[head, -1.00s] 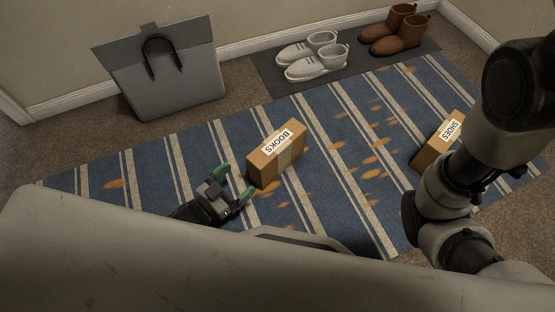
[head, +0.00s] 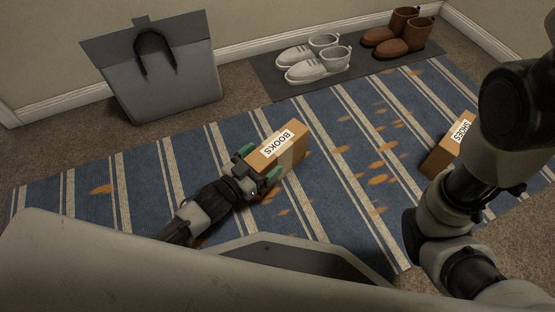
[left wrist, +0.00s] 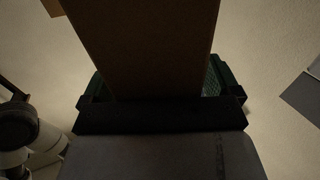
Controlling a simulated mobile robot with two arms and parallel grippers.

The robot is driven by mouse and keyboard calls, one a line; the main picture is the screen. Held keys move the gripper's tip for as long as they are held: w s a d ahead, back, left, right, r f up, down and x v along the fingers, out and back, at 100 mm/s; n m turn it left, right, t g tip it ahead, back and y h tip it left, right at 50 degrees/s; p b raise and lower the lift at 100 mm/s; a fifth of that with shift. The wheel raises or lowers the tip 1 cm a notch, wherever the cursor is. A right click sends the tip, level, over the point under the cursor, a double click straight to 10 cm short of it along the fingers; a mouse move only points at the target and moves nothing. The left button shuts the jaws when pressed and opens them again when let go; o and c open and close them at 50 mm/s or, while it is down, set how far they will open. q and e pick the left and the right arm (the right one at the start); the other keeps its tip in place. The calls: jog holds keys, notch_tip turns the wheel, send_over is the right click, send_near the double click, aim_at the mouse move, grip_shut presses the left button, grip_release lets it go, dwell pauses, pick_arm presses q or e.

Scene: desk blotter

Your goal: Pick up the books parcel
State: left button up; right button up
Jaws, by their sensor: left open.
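The books parcel (head: 284,149) is a brown cardboard box with a white BOOKS label, lying on the striped rug in the middle of the head view. My left gripper (head: 258,164) is open at the parcel's near left end, with one green-tipped finger on each side of it. In the left wrist view the parcel (left wrist: 145,45) fills the space between the fingers of the left gripper (left wrist: 155,85). Whether the fingers touch it cannot be told. My right arm shows at the right of the head view, but its gripper is out of view.
The shoes parcel (head: 446,150) lies at the right, partly behind my right arm. A grey bag (head: 165,85) stands by the wall. White shoes (head: 318,66) and brown boots (head: 396,40) stand on a dark mat (head: 277,84). The blue striped rug (head: 335,205) has orange spots.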

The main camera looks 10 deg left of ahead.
pick_arm(q)
jog(key=c, duration=1.1)
jog(key=shift+c, duration=1.1)
jog(key=shift+r, duration=0.2)
